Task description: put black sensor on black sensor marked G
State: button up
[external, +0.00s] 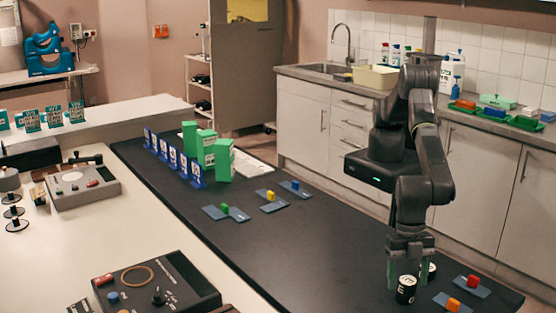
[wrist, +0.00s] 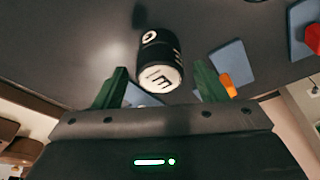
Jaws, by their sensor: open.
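My gripper (external: 410,276) is open, its green fingers pointing down near the right end of the dark counter. A black cylinder (external: 406,290) with white lettering stands by the fingers, and part of a second black cylinder (external: 430,271) shows behind the right finger. In the wrist view my gripper (wrist: 160,75) has its fingers apart, with black cylinder shapes (wrist: 157,51) between and beyond them. A pale end face there carries a dark letter like E or M, and a white round mark shows farther up. I cannot tell which one is marked G.
Blue plates with an orange block (external: 453,304) and a red block (external: 473,281) lie right of the gripper. More plates with coloured blocks (external: 270,196) lie mid-counter. Green boxes and blue tags stand at the far left. The dark counter (external: 310,250) left of the gripper is clear.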

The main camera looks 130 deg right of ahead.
jog(key=b+v, duration=0.2)
jog(key=v, duration=1)
jog(key=p+x, duration=0.1)
jog(key=x, duration=1.1)
jog(key=shift+f, duration=0.35)
notch_tip(320, 180, up, 2)
jog(key=shift+r, duration=0.55)
